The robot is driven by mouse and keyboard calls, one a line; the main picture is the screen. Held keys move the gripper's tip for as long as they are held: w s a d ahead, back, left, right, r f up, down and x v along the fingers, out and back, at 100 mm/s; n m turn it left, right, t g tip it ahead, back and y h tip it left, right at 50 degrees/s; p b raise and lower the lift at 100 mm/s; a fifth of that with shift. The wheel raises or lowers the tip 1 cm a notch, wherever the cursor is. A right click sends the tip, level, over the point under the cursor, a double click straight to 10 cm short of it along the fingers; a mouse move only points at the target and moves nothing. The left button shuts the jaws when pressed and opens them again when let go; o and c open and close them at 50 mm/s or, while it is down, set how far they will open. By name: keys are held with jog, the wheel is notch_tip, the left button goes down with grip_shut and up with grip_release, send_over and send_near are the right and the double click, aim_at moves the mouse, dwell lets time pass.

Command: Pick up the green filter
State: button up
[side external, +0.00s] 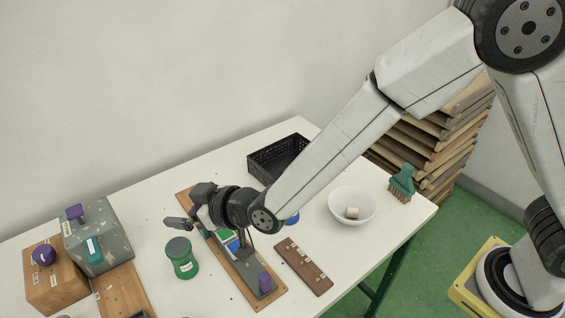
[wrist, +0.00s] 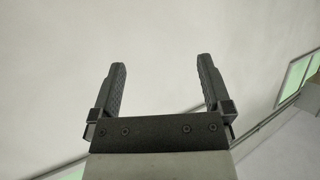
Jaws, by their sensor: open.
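A green round can-like piece with a grey top (side external: 182,258) stands upright on the white table, left of the long tray. A flat green square (side external: 225,236) lies in that tray beside a blue one (side external: 233,247). I cannot tell for sure which green thing is the filter. My gripper (side external: 178,224) is above the tray's far end, up and behind the green can, and apart from it. The wrist view shows the fingers (wrist: 161,70) spread with nothing between them, facing a bare wall. My wrist hides part of the tray.
The long wooden-edged tray (side external: 277,294) has a purple knob (side external: 265,283). Right of it are a brown strip (side external: 303,266), a white bowl (side external: 352,204), a green brush (side external: 402,184) and a black crate (side external: 262,167). Boxes (side external: 55,278) stand at left.

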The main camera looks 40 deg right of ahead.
send_near(180, 252)
jog(key=w+f, duration=0.1)
jog(key=w+a+f, duration=0.1)
jog(key=w+f, duration=0.1)
jog(key=shift+w+f, duration=0.1)
jog(key=shift+w, duration=0.1)
jog(key=shift+x, duration=1.3)
jog(key=shift+x, duration=2.6)
jog(key=shift+w+d, duration=0.1)
jog(key=shift+c, duration=0.2)
jog(key=c, duration=1.1)
